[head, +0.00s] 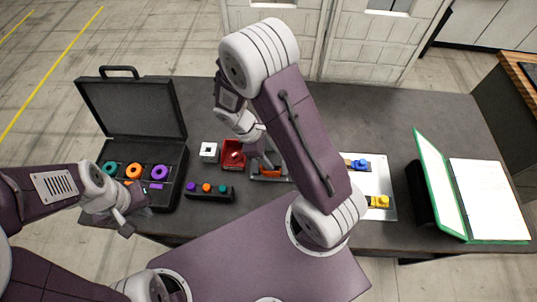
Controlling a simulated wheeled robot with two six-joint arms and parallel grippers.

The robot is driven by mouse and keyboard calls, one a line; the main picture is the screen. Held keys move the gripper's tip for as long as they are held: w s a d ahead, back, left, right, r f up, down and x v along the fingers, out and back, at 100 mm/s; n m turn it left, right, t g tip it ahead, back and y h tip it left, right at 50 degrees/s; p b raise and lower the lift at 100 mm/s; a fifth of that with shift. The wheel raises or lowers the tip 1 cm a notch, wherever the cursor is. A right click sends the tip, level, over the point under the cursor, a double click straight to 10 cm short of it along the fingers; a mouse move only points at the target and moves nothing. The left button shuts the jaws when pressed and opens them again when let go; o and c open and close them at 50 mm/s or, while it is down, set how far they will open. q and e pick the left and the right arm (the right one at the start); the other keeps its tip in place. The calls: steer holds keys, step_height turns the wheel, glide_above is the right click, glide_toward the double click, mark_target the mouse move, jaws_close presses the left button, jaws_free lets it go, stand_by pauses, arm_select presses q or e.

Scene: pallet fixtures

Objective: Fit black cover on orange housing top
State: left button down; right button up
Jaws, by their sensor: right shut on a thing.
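The orange housing (270,173) sits low on a grey plate (257,178) at the middle of the table, partly hidden by my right arm. My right gripper (265,160) is just above the housing, shut on a small dark piece that appears to be the black cover. The piece is mostly hidden, and I cannot tell whether it touches the housing. My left gripper (132,213) is at the front left, beside the black case, with no object visible in it. Its finger opening is unclear.
An open black case (132,105) holds teal, orange and purple rings. A black rack (210,194) with coloured pegs, a white square block (209,151) and a red fixture (232,150) stand near it. Blue (358,164) and yellow (378,201) parts and a green-edged binder (487,198) lie right.

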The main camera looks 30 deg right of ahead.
stand_by(0.3)
steer(key=shift+f+b, duration=0.95)
steer(key=shift+f, duration=0.5)
stand_by(0.8)
steer(key=o, duration=1.5)
steer(key=shift+c, duration=1)
